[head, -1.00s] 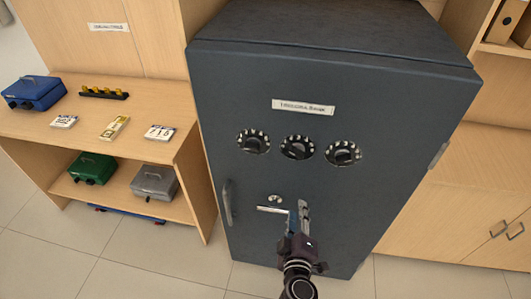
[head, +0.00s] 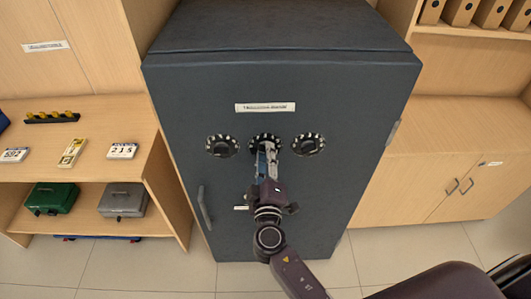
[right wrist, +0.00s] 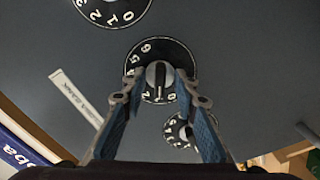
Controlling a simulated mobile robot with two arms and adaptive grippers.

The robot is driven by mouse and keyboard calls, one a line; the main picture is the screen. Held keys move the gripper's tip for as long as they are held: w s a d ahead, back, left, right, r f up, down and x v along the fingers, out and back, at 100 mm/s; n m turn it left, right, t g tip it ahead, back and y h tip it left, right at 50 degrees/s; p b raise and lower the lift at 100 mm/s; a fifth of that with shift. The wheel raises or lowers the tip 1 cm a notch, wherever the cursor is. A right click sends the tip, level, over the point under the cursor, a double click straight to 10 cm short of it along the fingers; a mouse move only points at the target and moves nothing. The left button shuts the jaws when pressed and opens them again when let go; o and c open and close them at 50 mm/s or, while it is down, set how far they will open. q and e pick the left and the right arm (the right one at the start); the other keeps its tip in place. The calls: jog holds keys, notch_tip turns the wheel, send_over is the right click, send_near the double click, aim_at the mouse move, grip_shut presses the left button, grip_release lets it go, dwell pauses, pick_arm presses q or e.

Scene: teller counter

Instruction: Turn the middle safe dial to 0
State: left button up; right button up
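The dark grey safe (head: 330,95) stands in front of me, with three black dials in a row on its door. The middle dial (head: 265,138) is partly hidden behind my right gripper (head: 265,150). In the right wrist view the middle dial (right wrist: 160,50) shows a grey knob and white digits, with a 0 and a 2 near its lower rim. My right gripper's fingers stand open on either side of the knob, with small gaps seeming to show. Contact cannot be told. My left gripper is not in view.
The left dial (head: 222,146) and right dial (head: 308,144) sit close beside the middle one. The safe handle (head: 204,208) is lower left. A shelf with a green box (head: 51,198) and grey box (head: 123,200) stands left, a wooden cabinet (head: 450,165) right.

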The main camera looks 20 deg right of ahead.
jog(key=shift+c, duration=0.5)
grip_shut()
jog(key=shift+n, duration=3)
jog(key=shift+f, duration=0.1)
